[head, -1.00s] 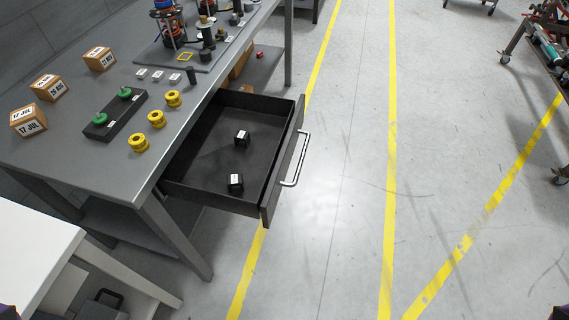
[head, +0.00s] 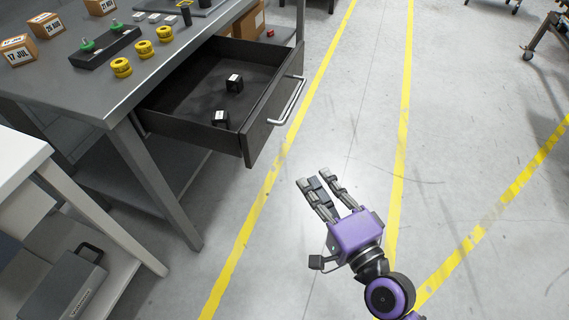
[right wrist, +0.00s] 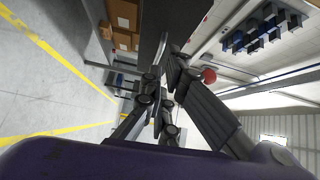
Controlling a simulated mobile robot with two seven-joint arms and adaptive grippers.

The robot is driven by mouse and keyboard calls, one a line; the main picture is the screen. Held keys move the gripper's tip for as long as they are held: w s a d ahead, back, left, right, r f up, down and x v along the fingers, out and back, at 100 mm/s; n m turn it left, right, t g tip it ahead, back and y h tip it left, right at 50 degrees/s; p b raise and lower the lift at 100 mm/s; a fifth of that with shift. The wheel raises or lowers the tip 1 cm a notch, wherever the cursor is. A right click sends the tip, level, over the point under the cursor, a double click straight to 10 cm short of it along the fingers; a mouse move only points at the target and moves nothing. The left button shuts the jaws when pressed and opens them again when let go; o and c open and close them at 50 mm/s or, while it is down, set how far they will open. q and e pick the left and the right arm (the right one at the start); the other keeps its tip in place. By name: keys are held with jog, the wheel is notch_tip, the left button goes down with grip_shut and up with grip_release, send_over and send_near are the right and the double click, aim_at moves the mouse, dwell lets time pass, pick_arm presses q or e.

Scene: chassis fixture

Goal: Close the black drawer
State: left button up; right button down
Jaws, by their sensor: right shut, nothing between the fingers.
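The black drawer (head: 257,138) is pulled out from under the grey workbench, open toward the right, in the head view. Its silver bar handle (head: 289,102) is on the front panel. Two small black cubes with white labels, one farther back (head: 234,84) and one nearer (head: 220,119), lie inside. My right gripper (head: 316,180) is shut and empty, below and right of the drawer front, apart from the handle. Its fingers also show in the right wrist view (right wrist: 164,82). My left gripper is out of view.
The workbench (head: 88,92) holds yellow spools (head: 143,48), a black block with green knobs (head: 105,48) and labelled boxes (head: 45,25). A white table (head: 18,160) stands at lower left. The floor right of the drawer is clear, with yellow lines.

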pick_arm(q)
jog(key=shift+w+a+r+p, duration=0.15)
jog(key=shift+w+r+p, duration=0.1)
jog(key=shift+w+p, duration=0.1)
pick_arm(e)
jog(key=s+a+x, duration=0.1)
jog(key=a+x, duration=0.1)
jog(key=x, duration=1.1)
jog(key=shift+a+m, duration=0.3)
jog(key=shift+a, duration=0.05)
jog(key=shift+w+a, duration=0.1)
